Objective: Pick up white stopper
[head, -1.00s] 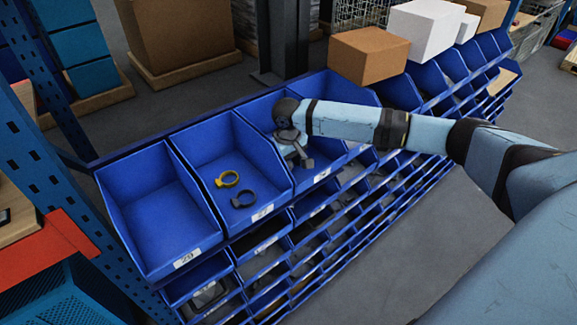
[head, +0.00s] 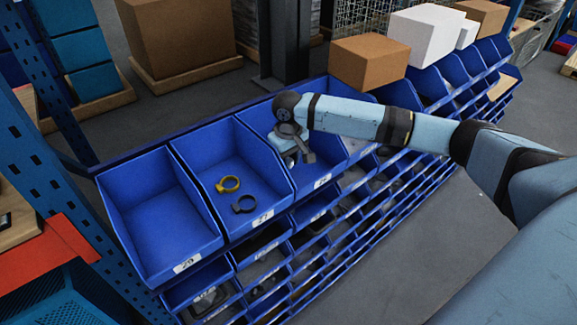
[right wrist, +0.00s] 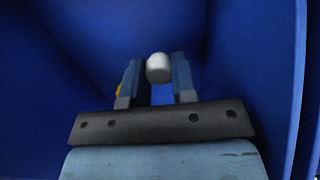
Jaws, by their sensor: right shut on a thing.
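The white stopper (right wrist: 158,68) is a small, pale rounded cylinder in the right wrist view. It sits between the two fingertips of my right gripper (right wrist: 157,76), which is shut on it. In the head view my right gripper (head: 300,152) is over the third blue bin (head: 262,128) from the left. The stopper cannot be made out there. My left gripper does not show.
The neighbouring bin (head: 199,148) holds a yellow ring clamp (head: 228,184) and a dark ring clamp (head: 244,204). The leftmost bin (head: 150,180) is empty. Bin walls rise around my right gripper.

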